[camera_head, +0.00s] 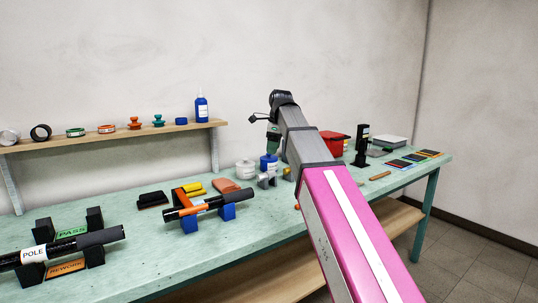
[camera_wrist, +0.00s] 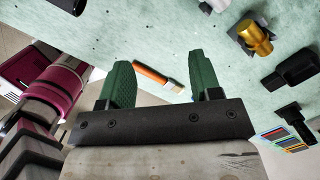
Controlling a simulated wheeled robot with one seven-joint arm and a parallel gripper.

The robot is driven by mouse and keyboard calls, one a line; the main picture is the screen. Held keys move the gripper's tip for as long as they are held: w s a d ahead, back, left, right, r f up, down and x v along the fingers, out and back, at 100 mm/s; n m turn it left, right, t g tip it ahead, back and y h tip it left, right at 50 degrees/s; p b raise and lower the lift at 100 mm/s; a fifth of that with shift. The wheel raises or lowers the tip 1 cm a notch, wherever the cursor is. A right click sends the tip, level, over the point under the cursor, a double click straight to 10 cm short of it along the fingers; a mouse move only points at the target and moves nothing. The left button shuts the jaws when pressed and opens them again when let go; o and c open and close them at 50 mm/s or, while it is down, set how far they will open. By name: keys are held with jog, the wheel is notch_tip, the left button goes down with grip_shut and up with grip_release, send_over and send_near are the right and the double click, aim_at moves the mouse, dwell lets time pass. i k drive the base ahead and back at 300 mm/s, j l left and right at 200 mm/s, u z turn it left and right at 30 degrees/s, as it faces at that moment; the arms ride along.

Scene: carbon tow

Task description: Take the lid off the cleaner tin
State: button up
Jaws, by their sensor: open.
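A blue round container (camera_head: 269,162) stands on the bench below my gripper in the head view, and a white round container (camera_head: 245,169) stands just left of it. Labels are too small to read, so I cannot tell for certain which is the cleaner tin, or make out its lid. My gripper (camera_head: 273,142) hangs above the bench near the blue container. In the wrist view its two green fingers (camera_wrist: 160,62) are apart with nothing held between them. An orange-handled brush (camera_wrist: 158,78) shows beyond the gap, lying on the bench.
A brass-coloured fitting (camera_wrist: 255,37) and dark blocks lie nearby in the wrist view. A red bin (camera_head: 332,143) and a black stand (camera_head: 362,147) are on the right. A wall shelf (camera_head: 105,135) holds several small items. Black tubes rest on supports at the left.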

aim_at(267, 157)
jog(key=i, duration=0.95)
